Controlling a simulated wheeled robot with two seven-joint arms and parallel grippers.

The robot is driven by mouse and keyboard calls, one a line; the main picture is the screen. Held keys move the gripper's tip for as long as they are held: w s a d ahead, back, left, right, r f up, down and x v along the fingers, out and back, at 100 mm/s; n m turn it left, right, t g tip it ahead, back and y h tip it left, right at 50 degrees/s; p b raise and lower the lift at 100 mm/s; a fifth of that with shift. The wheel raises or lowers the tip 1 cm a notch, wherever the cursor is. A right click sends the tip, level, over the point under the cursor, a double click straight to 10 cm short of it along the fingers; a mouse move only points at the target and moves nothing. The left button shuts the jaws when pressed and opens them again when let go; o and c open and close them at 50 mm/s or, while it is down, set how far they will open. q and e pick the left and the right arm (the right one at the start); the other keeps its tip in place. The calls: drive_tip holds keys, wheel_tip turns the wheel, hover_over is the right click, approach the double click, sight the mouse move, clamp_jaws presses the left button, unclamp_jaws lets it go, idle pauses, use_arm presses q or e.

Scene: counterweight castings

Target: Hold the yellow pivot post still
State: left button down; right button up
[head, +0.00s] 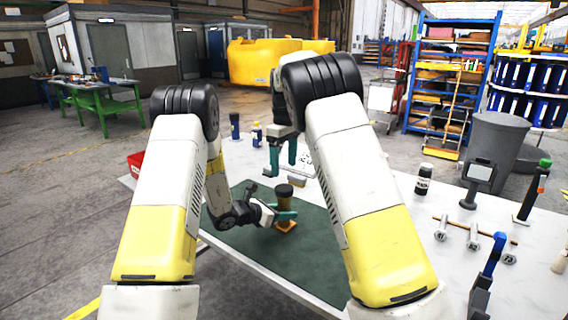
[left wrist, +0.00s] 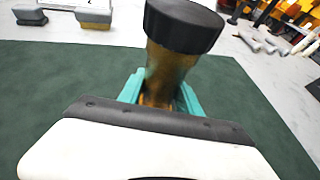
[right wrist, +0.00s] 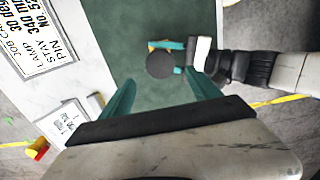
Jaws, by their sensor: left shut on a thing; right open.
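The yellow pivot post (head: 285,203) stands upright on the dark green mat (head: 318,258), with a wide dark cap on top and a yellow-orange base. My left gripper (head: 284,215) is shut around its shaft below the cap. The left wrist view shows the post (left wrist: 168,78) between the teal fingers (left wrist: 160,92), its base hidden. My right gripper (head: 281,165) is open and empty, above and behind the post. In the right wrist view, its fingers (right wrist: 162,95) are spread, with the post's round dark cap (right wrist: 160,65) seen from above beyond them, apart from the fingers.
A grey block with a tan base (left wrist: 93,16) lies behind the mat. A printed job card (right wrist: 38,45) lies on the white table. The front mat is clear.

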sight(284, 187)
wheel_tip(284, 187, down, 8)
drive_tip(key=shift+f, duration=0.1)
idle(0.4)
drive_tip(key=c, duration=1.5)
drive_tip(key=shift+o, duration=0.2)
drive_tip(key=m, duration=0.5)
drive_tip(key=shift+m, duration=0.3)
drive_tip(key=m, duration=0.6)
drive_tip(key=o, duration=1.6)
